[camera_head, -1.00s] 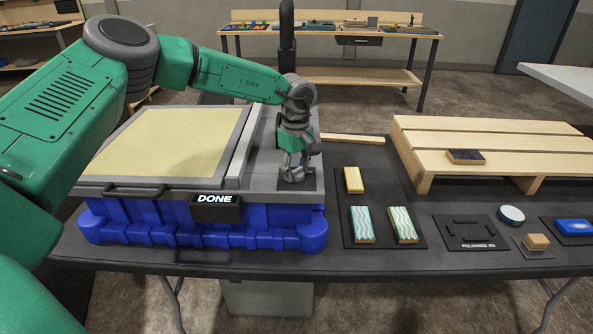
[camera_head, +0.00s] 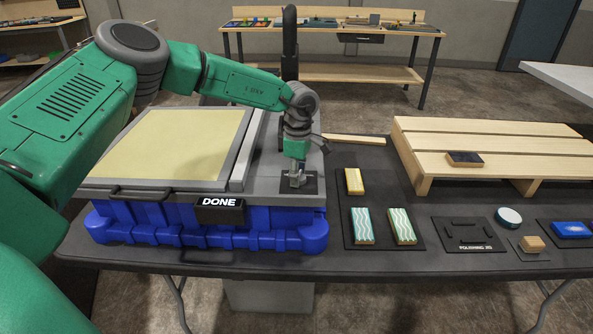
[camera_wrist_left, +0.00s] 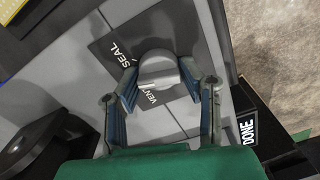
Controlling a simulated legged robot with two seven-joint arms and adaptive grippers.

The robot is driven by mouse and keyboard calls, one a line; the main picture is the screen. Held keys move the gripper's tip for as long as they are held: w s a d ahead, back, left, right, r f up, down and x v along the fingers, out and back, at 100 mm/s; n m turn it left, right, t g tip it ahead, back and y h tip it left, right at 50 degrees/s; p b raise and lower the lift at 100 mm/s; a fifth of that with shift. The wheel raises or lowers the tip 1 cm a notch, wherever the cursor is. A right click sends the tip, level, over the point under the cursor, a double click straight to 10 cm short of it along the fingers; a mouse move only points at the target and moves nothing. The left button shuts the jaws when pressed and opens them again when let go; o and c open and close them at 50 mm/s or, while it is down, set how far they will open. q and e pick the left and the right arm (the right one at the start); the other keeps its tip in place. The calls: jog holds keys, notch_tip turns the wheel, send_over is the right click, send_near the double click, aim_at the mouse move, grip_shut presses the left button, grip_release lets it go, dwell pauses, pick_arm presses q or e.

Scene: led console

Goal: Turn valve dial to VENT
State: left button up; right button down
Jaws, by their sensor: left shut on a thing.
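The grey valve dial (camera_wrist_left: 158,70) shows in the left wrist view on a dark plate (camera_wrist_left: 108,50) marked SEAL and VENT. The VENT label lies partly behind the dial and beside my left gripper's finger. My left gripper (camera_wrist_left: 160,95) is shut on the dial, one finger on each side. In the head view my left gripper (camera_head: 296,178) points down at the dark dial plate (camera_head: 310,186) at the right end of the blue console (camera_head: 210,230). The dial itself is mostly hidden there. My right gripper is not in view.
A DONE sign (camera_head: 220,203) hangs on the console's front edge, with a dark handle (camera_head: 140,194) to its left. A yellowish panel (camera_head: 175,145) covers the console's left. Right of it are a black mat (camera_head: 375,185) with blocks and a wooden pallet (camera_head: 490,140).

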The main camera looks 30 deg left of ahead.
pick_arm(q)
jog(key=n, duration=0.2)
jog(key=n+p, duration=0.1)
jog(key=shift+w+d+r+n, duration=0.15)
jog(key=shift+d+r+n, duration=0.15)
jog(key=shift+n, duration=0.1)
jog(key=n, duration=0.2)
jog(key=shift+n+p, duration=0.4)
jog(key=n, duration=0.3)
jog(key=shift+w+n+p, duration=0.1)
jog(key=shift+n+p, duration=0.25)
jog(key=shift+n, duration=0.05)
jog(key=shift+f+n, duration=0.15)
jog(key=shift+n, duration=0.65)
jog(key=shift+a, duration=0.1)
jog(key=shift+f, duration=0.1)
jog(key=o, duration=1.1)
jog(key=shift+a, duration=0.1)
jog(key=shift+o, duration=0.2)
